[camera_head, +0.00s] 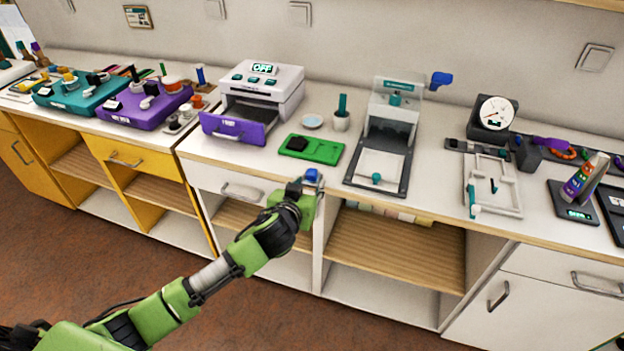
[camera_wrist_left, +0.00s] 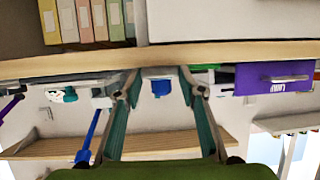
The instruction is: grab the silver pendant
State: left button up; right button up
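I cannot make out a silver pendant in either view. My left gripper (camera_head: 304,188) is in front of the counter's front edge, below the green board. In the left wrist view its two teal-padded fingers (camera_wrist_left: 161,115) are spread wide apart, with nothing seen held between them. A small blue piece (camera_head: 312,174) shows at the gripper's tip in the head view; I cannot tell whether it is part of the gripper. In the wrist view, a blue part (camera_wrist_left: 160,88) shows between the fingers, apart from both. My right gripper is not in view.
The counter holds a green board (camera_head: 322,151) with a black block, a white machine with a purple drawer (camera_head: 236,129), a dark-based press (camera_head: 372,180), a dial gauge (camera_head: 492,118) and a white frame (camera_head: 492,187). Open shelves (camera_head: 395,246) lie below the counter.

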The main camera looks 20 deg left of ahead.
pick_arm(q)
jog(key=c, duration=0.4)
jog(key=shift+r, duration=0.1)
